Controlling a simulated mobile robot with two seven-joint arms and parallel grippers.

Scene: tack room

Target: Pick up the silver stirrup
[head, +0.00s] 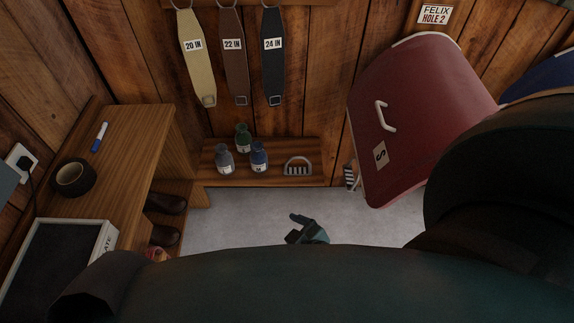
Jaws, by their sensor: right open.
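A silver stirrup (298,167), grey and arched with a ridged tread, is on the low wooden shelf against the back wall, at the right of the bottles. My right gripper (296,228) shows below it in the head view, apart from it and over the pale floor. Its fingers are open with nothing between them. Part of this gripper is hidden behind my dark green body or arm. My left gripper is not in view.
Several small bottles (241,155) stand left of the stirrup on the shelf (213,180). A red padded piece (425,105) with a white handle juts out at right, beside a striped object (351,177). A wooden bench (140,140) stands at left. Pale floor (225,215) is clear.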

